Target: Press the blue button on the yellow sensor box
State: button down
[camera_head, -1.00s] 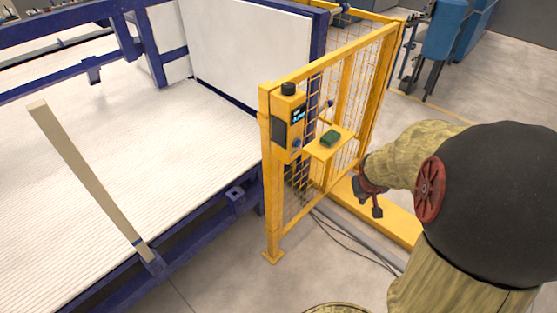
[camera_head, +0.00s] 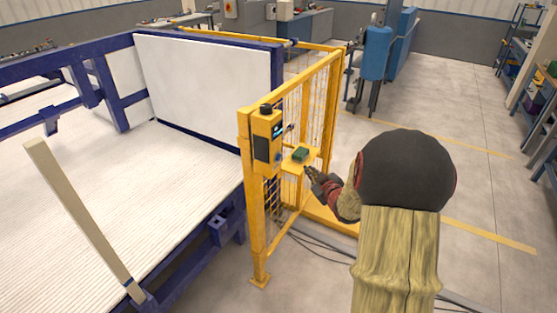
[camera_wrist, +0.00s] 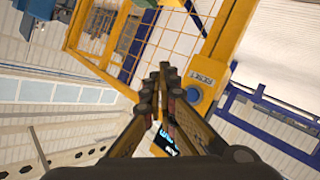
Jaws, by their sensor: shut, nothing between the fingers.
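The yellow sensor box (camera_head: 267,128) is fixed to the top of a yellow fence post. It has a dark panel, a small lit display and a black knob on top. Its blue button (camera_head: 278,158) is low on the side facing my arm. In the wrist view the blue button (camera_wrist: 193,94) shows just right of my fingers, beside a white label on the yellow box. The lit display is partly hidden behind the fingers. My gripper (camera_head: 308,171) is shut and empty, a short way right of the button and apart from it. Its fingertips (camera_wrist: 160,70) point toward the fence.
The yellow mesh fence (camera_head: 325,105) runs behind. A blue-framed white table (camera_head: 150,190) stands left. Open floor lies right.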

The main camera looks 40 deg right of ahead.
aim_at(278, 157)
jog(key=w+a+b, duration=0.2)
jog(key=w+a, duration=0.1)
jog(key=w, duration=0.5)
dwell(0.5)
jog(key=shift+w+a+b, duration=0.15)
jog(key=shift+b, duration=0.15)
dwell(1.1)
jog(key=shift+w+a+b, duration=0.15)
jog(key=shift+w+b, duration=0.15)
jog(key=shift+w+a, duration=0.1)
jog(key=shift+w, duration=0.25)
dwell(0.8)
jog(key=shift+s, duration=0.1)
jog(key=shift+s+d, duration=0.3)
jog(key=shift+s, duration=0.35)
